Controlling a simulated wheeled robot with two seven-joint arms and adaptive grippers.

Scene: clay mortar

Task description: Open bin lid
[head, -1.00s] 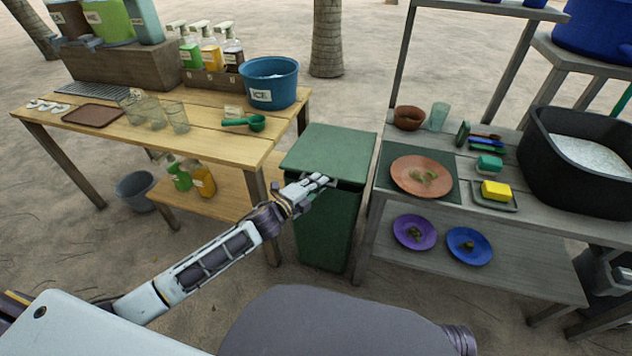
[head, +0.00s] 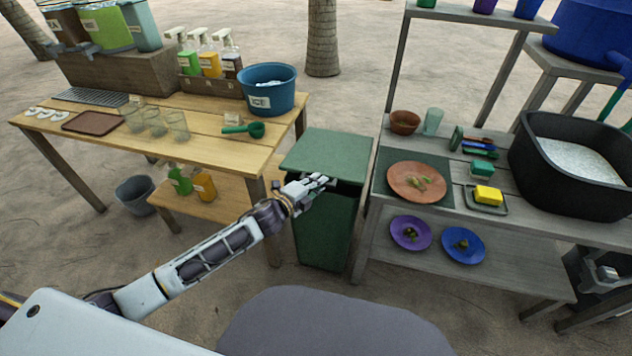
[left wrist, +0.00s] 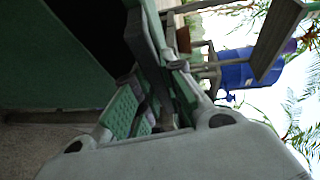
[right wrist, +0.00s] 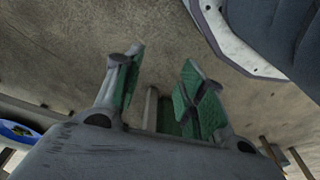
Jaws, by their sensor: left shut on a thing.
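The green bin (head: 325,228) stands between the wooden table and the grey counter. Its flat green lid (head: 330,153) is on top, with a dark gap under its front edge. My left gripper (head: 318,182) is at that front edge, shut on the lid. In the left wrist view, my left gripper (left wrist: 155,105) has its green pads on either side of the lid's edge, beside the dark opening above the bin's green wall (left wrist: 40,60). My right gripper shows only in the right wrist view (right wrist: 160,75); its green pads are apart with nothing held between them.
The wooden table (head: 215,138) at left bears a blue ice bucket (head: 270,97) near the bin and a green scoop (head: 250,130). The grey counter (head: 470,215) at right holds a terracotta plate (head: 416,182) close to the bin. Open sand lies behind the bin.

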